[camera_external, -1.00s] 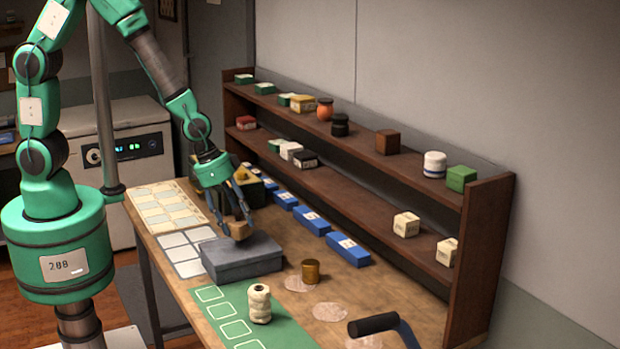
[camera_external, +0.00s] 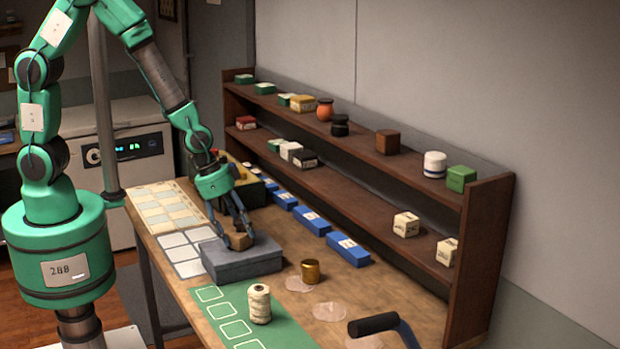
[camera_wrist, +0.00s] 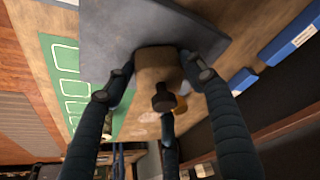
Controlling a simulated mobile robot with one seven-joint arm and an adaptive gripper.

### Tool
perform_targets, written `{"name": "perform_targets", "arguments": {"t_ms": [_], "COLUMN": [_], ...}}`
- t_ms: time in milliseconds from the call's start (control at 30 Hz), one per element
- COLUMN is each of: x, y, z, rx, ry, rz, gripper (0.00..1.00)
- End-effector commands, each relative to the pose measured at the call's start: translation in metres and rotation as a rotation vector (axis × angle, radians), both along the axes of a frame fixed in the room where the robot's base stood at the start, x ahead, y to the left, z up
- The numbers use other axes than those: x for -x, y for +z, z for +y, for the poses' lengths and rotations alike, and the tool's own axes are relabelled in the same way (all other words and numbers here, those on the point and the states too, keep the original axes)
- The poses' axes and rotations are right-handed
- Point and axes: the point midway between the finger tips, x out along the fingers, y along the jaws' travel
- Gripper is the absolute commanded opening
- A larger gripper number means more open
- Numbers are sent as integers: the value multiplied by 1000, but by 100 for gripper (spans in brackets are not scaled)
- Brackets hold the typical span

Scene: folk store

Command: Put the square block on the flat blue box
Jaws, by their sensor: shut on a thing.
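The square block (camera_external: 240,242) is tan-brown and held between the fingers of my gripper (camera_external: 238,236). The flat blue box (camera_external: 240,266) is grey-blue and lies on the bench, with the block over its top. I cannot tell whether the block touches the box or hovers just above it. In the wrist view the block (camera_wrist: 155,65) sits between my fingers (camera_wrist: 156,70), with the box's flat top (camera_wrist: 120,28) behind it. My fingers hide part of the block in the external view.
A gold tin (camera_external: 311,271) and a cream spool (camera_external: 260,304) stand in front of the box, the spool on a green mat (camera_external: 234,311). Several bright blue cartons (camera_external: 348,251) line the shelf unit's (camera_external: 345,186) foot. A dark handle (camera_external: 373,325) lies at the near edge.

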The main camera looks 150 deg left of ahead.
Motion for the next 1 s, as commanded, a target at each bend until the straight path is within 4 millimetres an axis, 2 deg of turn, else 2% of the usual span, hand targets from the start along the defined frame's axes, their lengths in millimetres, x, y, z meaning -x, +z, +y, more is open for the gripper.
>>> {"name": "perform_targets", "arguments": {"t_ms": [133, 167, 233, 267, 733, 1000], "x": [0, 0, 0, 0, 0, 6], "y": [-3, -3, -2, -2, 1, 30], "z": [0, 0, 0, 0, 0, -8], "rx": [0, 0, 0, 0, 0, -1], "ry": [0, 0, 0, 0, 0, 0], "rz": [0, 0, 0, 0, 0, 0], "gripper": [9, 56, 70, 74, 74, 74]}}
